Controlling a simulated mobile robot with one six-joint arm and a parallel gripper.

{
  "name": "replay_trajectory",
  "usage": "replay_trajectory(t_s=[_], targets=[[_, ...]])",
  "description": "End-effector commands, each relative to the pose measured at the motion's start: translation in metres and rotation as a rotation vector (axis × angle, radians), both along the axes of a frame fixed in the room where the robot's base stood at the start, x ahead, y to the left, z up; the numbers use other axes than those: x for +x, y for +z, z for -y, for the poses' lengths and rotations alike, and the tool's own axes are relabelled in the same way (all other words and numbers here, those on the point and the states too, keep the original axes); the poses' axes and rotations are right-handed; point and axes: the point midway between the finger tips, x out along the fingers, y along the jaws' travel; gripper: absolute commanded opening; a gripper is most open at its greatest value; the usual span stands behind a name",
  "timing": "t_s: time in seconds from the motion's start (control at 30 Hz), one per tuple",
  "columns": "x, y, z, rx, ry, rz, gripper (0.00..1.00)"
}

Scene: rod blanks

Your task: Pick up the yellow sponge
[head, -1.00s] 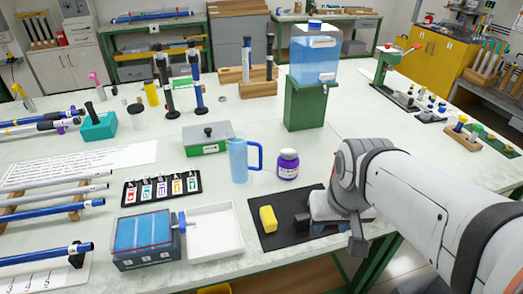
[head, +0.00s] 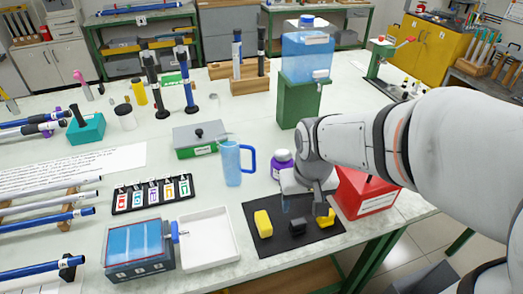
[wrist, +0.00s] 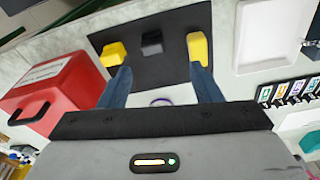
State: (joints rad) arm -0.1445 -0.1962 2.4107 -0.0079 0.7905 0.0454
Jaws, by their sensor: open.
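Two yellow blocks lie on a black mat (head: 280,242). The longer yellow block (head: 263,223) is at the mat's left in the head view and at the right in the wrist view (wrist: 198,48). A smaller yellow block (head: 325,220) is at the mat's right, partly behind my gripper; it is at the left in the wrist view (wrist: 113,54). I cannot tell for sure which is the sponge. A black block (head: 297,227) sits between them. My gripper (wrist: 162,68) is open and empty above the mat's far side, its blue fingers spread and apart from the blocks.
A red box (head: 365,195) stands right of the mat. A purple-labelled jar (head: 281,165) and a blue pitcher (head: 232,163) stand behind it. A white tray (head: 208,240) is to its left. The table's front edge is close to the mat.

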Motion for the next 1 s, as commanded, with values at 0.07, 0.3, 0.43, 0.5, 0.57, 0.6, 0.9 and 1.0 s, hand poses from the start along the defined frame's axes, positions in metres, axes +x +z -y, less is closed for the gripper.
replay_trajectory(t_s=[0.07, 0.3, 0.43, 0.5, 0.57, 0.6, 0.9, 1.0], targets=[[0.018, -0.011, -0.018, -0.005, 0.043, -0.041, 0.58], [0.052, -0.057, -0.062, -0.019, 0.135, -0.11, 0.58], [0.059, -0.074, -0.075, -0.024, 0.162, -0.129, 0.58], [0.061, -0.08, -0.079, -0.025, 0.169, -0.133, 0.58], [0.061, -0.085, -0.081, -0.026, 0.173, -0.136, 0.58], [0.061, -0.089, -0.081, -0.026, 0.173, -0.137, 0.58], [0.061, -0.121, -0.083, -0.027, 0.173, -0.139, 0.58], [0.062, -0.134, -0.085, -0.027, 0.173, -0.139, 0.58]])
